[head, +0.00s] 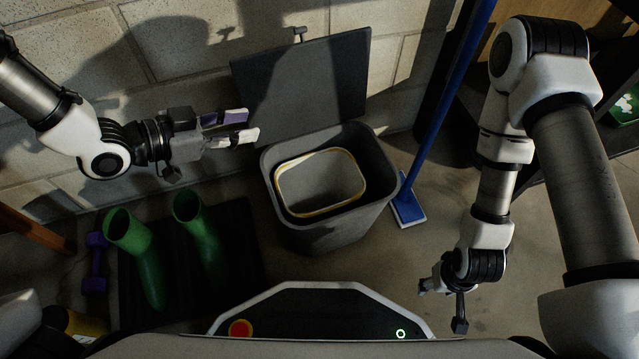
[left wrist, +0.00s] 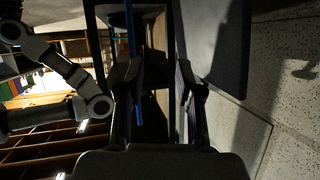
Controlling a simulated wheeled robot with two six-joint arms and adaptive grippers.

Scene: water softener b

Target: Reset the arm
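My left gripper (head: 246,126) is at the upper left in the head view, in front of the wall and left of the raised lid (head: 305,88). Its two fingers point right and stand apart with nothing between them. The left wrist view also shows this gripper (left wrist: 157,75) with a clear gap between the fingers. My right gripper (head: 432,287) hangs low at the right, above the floor and near my base. Its fingers are small and partly hidden, so their opening is unclear.
A grey bin (head: 333,232) stands open in the middle, with a yellow-rimmed inner opening (head: 322,182). A blue-handled broom (head: 438,125) leans right of it. Green boots (head: 140,255) stand on a dark mat (head: 245,235), with a purple dumbbell (head: 96,262) beside it. Shelving (head: 465,125) is at the right.

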